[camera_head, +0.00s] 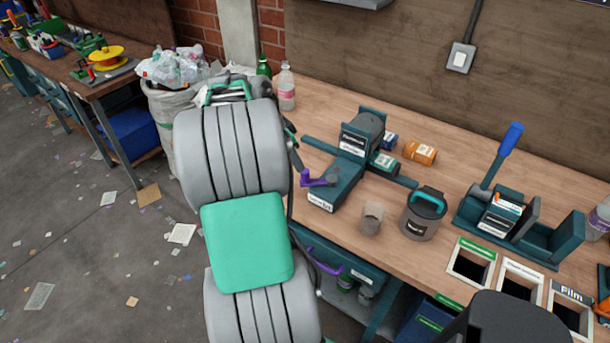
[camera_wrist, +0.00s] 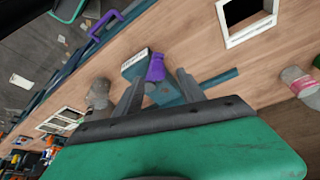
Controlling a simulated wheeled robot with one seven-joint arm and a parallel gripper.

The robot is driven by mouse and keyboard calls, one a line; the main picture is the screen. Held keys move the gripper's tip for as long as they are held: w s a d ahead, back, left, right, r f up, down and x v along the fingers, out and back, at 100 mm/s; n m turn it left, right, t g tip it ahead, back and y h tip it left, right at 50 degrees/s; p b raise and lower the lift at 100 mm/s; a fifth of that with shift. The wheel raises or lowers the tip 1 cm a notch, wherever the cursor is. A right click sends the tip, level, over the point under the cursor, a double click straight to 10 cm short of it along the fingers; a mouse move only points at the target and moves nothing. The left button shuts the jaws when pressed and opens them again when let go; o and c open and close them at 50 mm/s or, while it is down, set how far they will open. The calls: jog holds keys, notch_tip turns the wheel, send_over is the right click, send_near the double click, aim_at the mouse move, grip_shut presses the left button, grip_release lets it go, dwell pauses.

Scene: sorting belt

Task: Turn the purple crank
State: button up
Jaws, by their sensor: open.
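The purple crank (camera_head: 318,179) is on the near side of a dark teal bench device (camera_head: 338,187) with a grey drum on top. In the wrist view, the purple crank handle (camera_wrist: 156,68) appears between the two dark fingertips of my gripper (camera_wrist: 162,78). The fingers are apart, and I see no contact with the handle; the depth between them is hard to tell. In the head view, my grey and green arm hides most of my gripper, with only dark parts (camera_head: 292,150) showing just left of the crank.
A purple drawer handle (camera_head: 326,264) is below the bench edge. Right of the device are a grey cup (camera_head: 371,219), a lidded canister (camera_head: 423,215) and a blue-handled press (camera_head: 497,165). An orange can (camera_head: 420,152) lies behind. Square bin openings (camera_head: 470,265) line the bench front.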

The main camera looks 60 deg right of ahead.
aim_at(305, 173)
jog(key=shift+m, duration=0.3)
jog(key=x, duration=0.5)
jog(key=s+p+x, duration=0.1)
jog(key=x, duration=0.2)
jog(key=shift+d, duration=0.35)
jog(key=shift+c, duration=0.4)
grip_shut()
